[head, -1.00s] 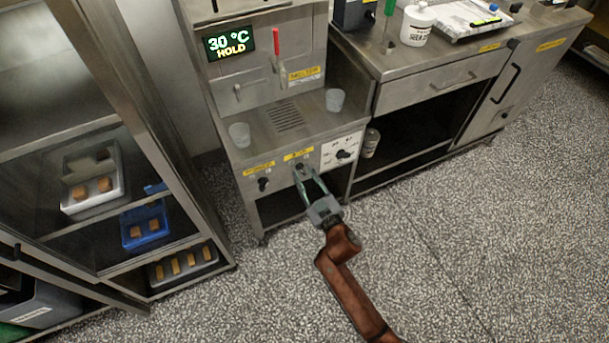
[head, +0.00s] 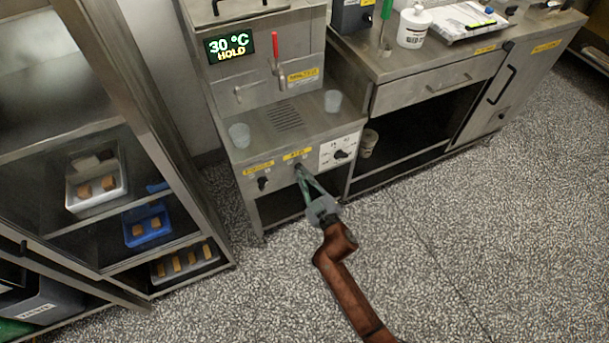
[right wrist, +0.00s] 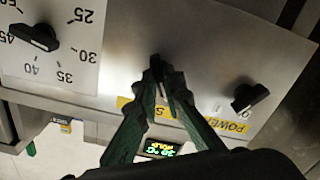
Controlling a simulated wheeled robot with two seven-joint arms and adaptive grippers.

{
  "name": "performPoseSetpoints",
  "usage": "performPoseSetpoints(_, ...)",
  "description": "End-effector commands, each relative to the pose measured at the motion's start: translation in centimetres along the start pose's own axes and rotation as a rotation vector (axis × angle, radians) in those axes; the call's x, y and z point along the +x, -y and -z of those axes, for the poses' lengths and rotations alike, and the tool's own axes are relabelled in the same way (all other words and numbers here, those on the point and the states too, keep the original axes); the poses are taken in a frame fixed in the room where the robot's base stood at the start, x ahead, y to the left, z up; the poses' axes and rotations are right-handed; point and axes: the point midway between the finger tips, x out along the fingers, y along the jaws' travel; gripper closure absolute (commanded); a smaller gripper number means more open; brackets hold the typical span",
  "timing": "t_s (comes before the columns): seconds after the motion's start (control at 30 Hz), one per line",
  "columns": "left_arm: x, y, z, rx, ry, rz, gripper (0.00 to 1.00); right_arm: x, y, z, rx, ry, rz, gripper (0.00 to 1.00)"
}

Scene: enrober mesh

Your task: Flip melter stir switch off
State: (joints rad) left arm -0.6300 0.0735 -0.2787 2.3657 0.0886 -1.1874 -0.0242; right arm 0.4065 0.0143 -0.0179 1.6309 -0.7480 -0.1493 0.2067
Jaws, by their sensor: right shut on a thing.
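The melter (head: 262,85) is a steel machine with a lit display (head: 229,46) reading 30 °C HOLD. Its front panel has a power switch (head: 263,183) at left, the stir switch in the middle under a yellow label (head: 297,154), and a temperature dial (head: 341,154) at right. My right gripper (head: 299,170) is at the stir switch, its fingers closed together on it. In the right wrist view the fingertips (right wrist: 157,78) meet over the small dark switch, mostly hiding it. The power switch (right wrist: 250,98) and dial (right wrist: 36,36) stand clear of the fingers. My left gripper is out of view.
Two clear cups (head: 333,101) stand on the melter's ledge, beside a drain grate. A red-handled lever (head: 276,52) rises above. A steel counter (head: 440,90) adjoins at right, and a rack (head: 190,215) with trays stands at left. The speckled floor in front is open.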

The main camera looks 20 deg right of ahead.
Motion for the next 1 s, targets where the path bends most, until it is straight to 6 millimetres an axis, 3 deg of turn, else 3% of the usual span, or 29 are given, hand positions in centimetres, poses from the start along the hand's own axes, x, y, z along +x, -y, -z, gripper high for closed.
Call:
performPoseSetpoints(0.23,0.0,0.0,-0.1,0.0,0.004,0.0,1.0,0.0,0.1,-0.1,-0.008,0.0,0.001,1.0)
performPoseSetpoints(0.27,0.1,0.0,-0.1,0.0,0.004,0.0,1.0,0.0,0.1,-0.1,-0.008,0.0,0.001,0.91)
performPoseSetpoints(0.5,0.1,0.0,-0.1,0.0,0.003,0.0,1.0,0.0,0.1,-0.1,-0.006,-0.001,0.0,0.74)
performPoseSetpoints(0.83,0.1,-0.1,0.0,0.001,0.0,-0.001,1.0,-0.3,0.0,-0.1,-0.005,0.0,0.0,0.74)
performPoseSetpoints(1.0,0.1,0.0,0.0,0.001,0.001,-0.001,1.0,-2.4,0.0,-0.2,-0.004,0.001,0.0,0.74)
